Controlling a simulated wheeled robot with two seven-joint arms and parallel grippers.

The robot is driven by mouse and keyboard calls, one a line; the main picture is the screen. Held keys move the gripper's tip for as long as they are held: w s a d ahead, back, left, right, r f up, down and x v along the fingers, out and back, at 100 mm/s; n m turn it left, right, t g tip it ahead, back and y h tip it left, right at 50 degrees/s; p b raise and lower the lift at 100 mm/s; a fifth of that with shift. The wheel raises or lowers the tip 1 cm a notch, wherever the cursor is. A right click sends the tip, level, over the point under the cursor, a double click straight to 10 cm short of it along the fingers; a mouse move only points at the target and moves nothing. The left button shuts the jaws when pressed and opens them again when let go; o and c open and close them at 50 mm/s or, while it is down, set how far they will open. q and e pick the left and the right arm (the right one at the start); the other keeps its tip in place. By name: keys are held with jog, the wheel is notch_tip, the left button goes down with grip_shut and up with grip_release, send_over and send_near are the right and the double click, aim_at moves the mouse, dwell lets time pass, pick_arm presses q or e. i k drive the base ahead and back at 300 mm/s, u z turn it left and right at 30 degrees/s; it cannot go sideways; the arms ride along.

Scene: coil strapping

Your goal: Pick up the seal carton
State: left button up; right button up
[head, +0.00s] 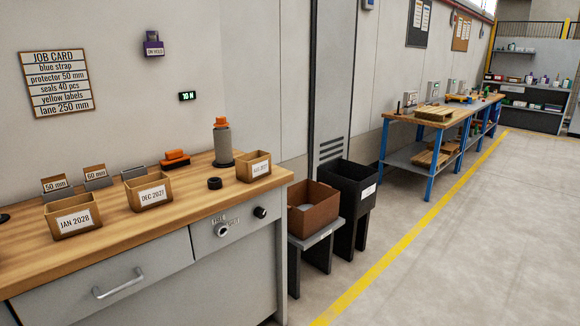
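Three small open cardboard cartons stand on the wooden bench top, each with a white label on its front. The left carton (72,218) reads "JAN 2028". The middle carton (150,194) appears to read "DEC 2021". The right carton (253,168) sits near the bench's right end, and its label is too small to read surely. None is marked as seals where I can read it, so I cannot tell which is the seal carton. Their contents are not clear. Neither of my grippers is in view.
Behind the cartons stand holders marked "50 mm" (56,187) and "60 mm" (97,178), an orange-topped tool (175,159) and a grey cylinder on a dark base (222,142). A black ring (214,183) lies between cartons. A brown bin (313,207) stands beyond the bench's right end.

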aim_at(251, 167)
jog(key=z, duration=0.5)
jog(key=i, duration=1.05)
jog(key=u, duration=0.5)
jog(key=i, duration=0.9)
jog(key=u, duration=0.8)
